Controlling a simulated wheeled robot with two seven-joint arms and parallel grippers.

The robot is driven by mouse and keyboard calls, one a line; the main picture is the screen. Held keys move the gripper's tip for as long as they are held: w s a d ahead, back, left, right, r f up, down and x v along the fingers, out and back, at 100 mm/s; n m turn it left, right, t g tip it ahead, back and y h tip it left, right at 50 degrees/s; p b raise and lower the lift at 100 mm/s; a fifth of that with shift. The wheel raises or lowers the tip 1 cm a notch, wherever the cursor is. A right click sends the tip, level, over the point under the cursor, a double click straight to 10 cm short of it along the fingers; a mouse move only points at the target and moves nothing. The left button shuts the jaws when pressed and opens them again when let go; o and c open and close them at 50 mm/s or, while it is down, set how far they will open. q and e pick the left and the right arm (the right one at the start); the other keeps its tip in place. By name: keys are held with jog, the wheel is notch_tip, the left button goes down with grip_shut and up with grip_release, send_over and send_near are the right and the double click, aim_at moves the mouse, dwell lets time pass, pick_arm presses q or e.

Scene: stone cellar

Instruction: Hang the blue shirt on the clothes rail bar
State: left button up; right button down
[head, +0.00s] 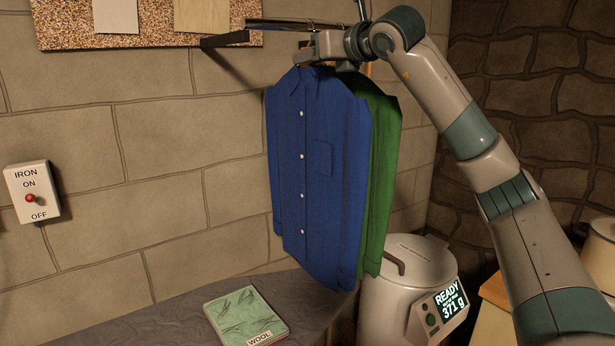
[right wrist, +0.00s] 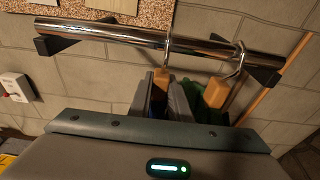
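The blue shirt (head: 318,180) hangs upright, buttons showing, in front of a green shirt (head: 384,180). My right gripper (head: 312,52) is at its collar; the right wrist view shows the fingers closed around its wooden hanger (right wrist: 161,78). The chrome clothes rail bar (head: 280,25) runs along the wall just above; it also spans the right wrist view (right wrist: 110,37). The blue shirt's hanger hook (right wrist: 168,45) crosses the bar; I cannot tell whether it bears on it. The green shirt's hanger (right wrist: 216,92) hooks over the bar to the right. My left gripper is out of view.
A dark bracket (head: 225,39) holds the bar's left end below a speckled board (head: 155,32). An iron switch (head: 32,192) is on the wall. Below are a grey worktop (head: 170,325) with a green wool book (head: 246,314) and a grey lidded machine (head: 400,290).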

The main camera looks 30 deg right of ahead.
dwell(0.4)
jog(key=shift+s+r+p, duration=0.2)
jog(key=shift+r+p, duration=0.15)
jog(key=shift+r, duration=0.3)
jog(key=shift+s+r+p, duration=0.2)
jog(key=shift+r+p, duration=0.15)
jog(key=shift+r, duration=0.3)
dwell(0.5)
jog(key=shift+s, duration=0.2)
dwell(0.4)
jog(key=shift+s+d+b, duration=0.1)
jog(key=shift+s+b, duration=0.6)
jog(key=shift+s, duration=0.4)
